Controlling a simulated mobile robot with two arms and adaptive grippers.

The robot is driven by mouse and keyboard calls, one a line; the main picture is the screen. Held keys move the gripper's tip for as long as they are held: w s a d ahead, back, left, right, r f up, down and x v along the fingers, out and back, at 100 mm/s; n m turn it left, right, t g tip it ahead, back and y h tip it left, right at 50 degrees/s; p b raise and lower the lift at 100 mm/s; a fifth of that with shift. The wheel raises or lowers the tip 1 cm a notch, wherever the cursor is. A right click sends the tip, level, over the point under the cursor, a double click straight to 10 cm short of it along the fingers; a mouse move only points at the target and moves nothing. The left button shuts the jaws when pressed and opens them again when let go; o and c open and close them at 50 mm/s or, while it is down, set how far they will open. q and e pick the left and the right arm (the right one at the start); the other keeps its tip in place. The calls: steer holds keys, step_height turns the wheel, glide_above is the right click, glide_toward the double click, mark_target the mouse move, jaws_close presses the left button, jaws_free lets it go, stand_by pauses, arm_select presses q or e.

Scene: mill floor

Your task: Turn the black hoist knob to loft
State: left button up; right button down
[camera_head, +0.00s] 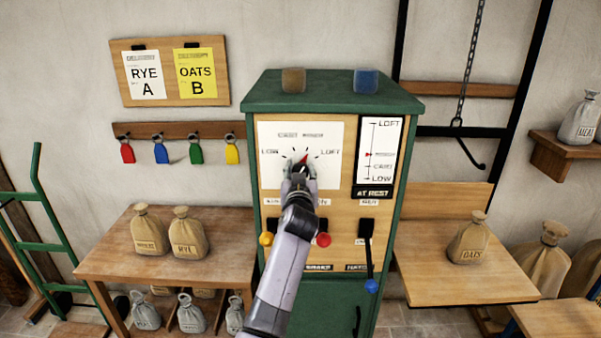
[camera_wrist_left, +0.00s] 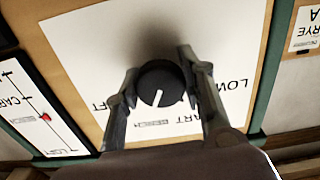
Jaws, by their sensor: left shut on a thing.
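The black hoist knob (camera_wrist_left: 161,84) sits on a white dial plate (camera_head: 330,175) on the front of a green-edged wooden cabinet. My left gripper (camera_head: 300,170) is on the knob and hides most of it in the head view. In the left wrist view my left gripper (camera_wrist_left: 160,80) has one finger on each side of the knob, shut on it. The dial reads LOW at left, CART at top and LOFT at right. My right gripper is not in view.
A gauge (camera_head: 380,130) beside the dial has a red marker between LOFT and CART, above an AT REST sign (camera_head: 372,192). Levers with yellow, red and blue (camera_head: 371,286) ends hang below. Tables with sacks stand left (camera_head: 105,255) and right (camera_head: 430,285).

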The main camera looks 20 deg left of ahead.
arm_select(q)
steer(key=m, duration=0.3)
steer(key=shift+m, duration=1.6)
steer(key=o, duration=1.2)
steer(key=shift+s+d, duration=0.1)
steer(key=shift+s, duration=0.15)
steer(key=v, duration=1.1)
steer(key=shift+s+r, duration=0.1)
steer(key=shift+s, duration=0.2)
